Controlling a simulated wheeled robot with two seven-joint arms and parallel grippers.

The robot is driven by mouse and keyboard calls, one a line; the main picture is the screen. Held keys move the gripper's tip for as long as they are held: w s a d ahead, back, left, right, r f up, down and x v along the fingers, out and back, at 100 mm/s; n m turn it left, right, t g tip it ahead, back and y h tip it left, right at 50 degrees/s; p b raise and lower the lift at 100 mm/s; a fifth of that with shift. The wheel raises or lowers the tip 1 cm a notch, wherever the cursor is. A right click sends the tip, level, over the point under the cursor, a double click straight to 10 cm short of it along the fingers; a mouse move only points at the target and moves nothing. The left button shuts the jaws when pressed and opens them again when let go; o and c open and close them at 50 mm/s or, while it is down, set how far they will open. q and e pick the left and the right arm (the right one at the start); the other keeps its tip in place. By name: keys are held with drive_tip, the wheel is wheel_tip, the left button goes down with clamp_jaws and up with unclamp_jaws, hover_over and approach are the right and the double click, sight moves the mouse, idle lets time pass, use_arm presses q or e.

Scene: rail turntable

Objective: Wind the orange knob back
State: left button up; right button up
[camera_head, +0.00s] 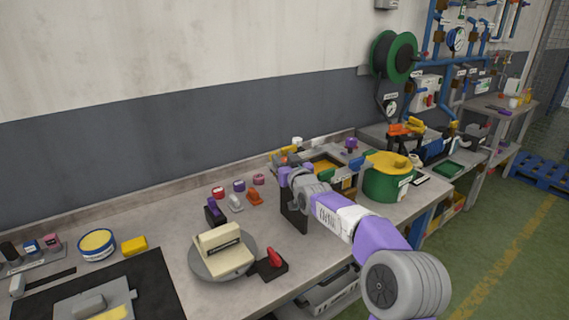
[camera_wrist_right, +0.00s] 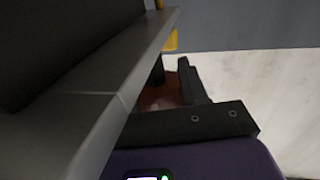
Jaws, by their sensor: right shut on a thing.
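My right arm reaches in from the lower right, and its purple and grey gripper (camera_head: 287,166) is at the far edge of the bench beside the back ledge. A small orange patch, which looks like the orange knob (camera_head: 284,158), shows at its fingertips; most of it is hidden by the gripper. In the right wrist view a dark reddish-orange surface of the knob (camera_wrist_right: 160,96) shows between the dark fingers of the right gripper (camera_wrist_right: 168,88), which is shut on it. The knob's turn angle cannot be read. My left gripper is not in view.
A green pot with a yellow top (camera_head: 388,185) stands right of my forearm. A turntable (camera_head: 209,268) with a cream block is in front, beside a red lever (camera_head: 274,257). Small purple, grey and orange (camera_head: 254,197) parts lie left of the gripper. A green hose reel (camera_head: 394,57) hangs behind.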

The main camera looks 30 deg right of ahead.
drive_tip(key=shift+r, duration=0.1)
drive_tip(key=o, duration=1)
drive_tip(key=shift+c, duration=0.2)
drive_tip(key=s+a, duration=0.1)
drive_tip(key=s, duration=0.6)
drive_tip(key=shift+s, duration=0.25)
